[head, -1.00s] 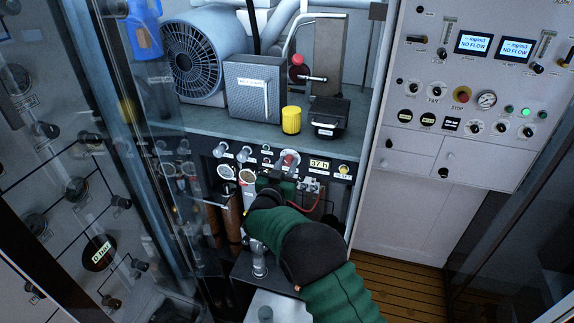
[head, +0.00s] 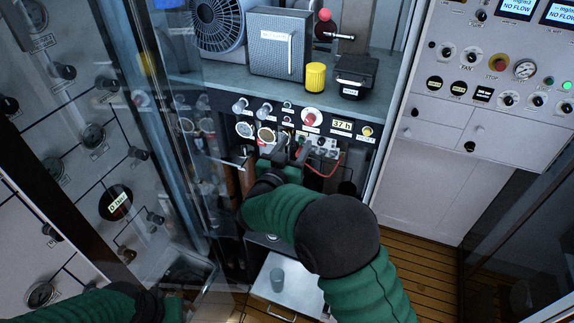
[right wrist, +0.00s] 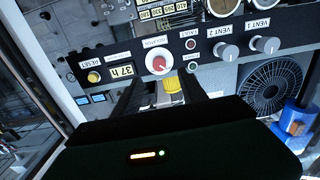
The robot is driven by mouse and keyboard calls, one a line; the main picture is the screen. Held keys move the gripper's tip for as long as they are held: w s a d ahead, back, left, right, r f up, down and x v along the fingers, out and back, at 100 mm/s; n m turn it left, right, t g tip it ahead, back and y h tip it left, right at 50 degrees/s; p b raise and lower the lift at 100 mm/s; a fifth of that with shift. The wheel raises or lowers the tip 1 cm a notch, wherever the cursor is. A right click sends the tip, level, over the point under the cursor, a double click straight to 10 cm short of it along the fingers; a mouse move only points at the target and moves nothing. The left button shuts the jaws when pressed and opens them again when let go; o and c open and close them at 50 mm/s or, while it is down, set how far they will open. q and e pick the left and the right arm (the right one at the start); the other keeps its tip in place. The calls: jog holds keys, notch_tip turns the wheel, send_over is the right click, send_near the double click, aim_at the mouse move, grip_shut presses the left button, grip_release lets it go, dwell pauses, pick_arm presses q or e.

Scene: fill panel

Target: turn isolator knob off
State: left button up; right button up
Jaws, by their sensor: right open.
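The isolator knob (head: 311,118) is a red knob on a white round plate, on the black panel strip under the shelf. In the right wrist view the knob (right wrist: 159,63) sits ahead of the fingertips, below its label. My right gripper (head: 290,148) is open and empty, just below and slightly left of the knob in the head view. Its two dark fingers (right wrist: 162,88) show apart in the right wrist view, with a visible gap to the knob. My left arm shows at the bottom left of the head view; its fingers cannot be made out.
Two gauges and vent knobs (head: 240,105) sit left of the isolator. The hour display (head: 341,125) and reset button (head: 367,131) sit right of it. A yellow cylinder (head: 315,77) stands on the shelf above. A red cable (head: 322,172) hangs below the strip.

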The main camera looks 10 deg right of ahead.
pick_arm(q)
jog(key=shift+s+b+x, duration=0.25)
jog(key=shift+b+x, duration=0.4)
jog(key=shift+x, duration=0.4)
pick_arm(e)
jog(key=v, duration=0.6)
jog(key=shift+a, duration=0.2)
jog(key=shift+d, duration=0.1)
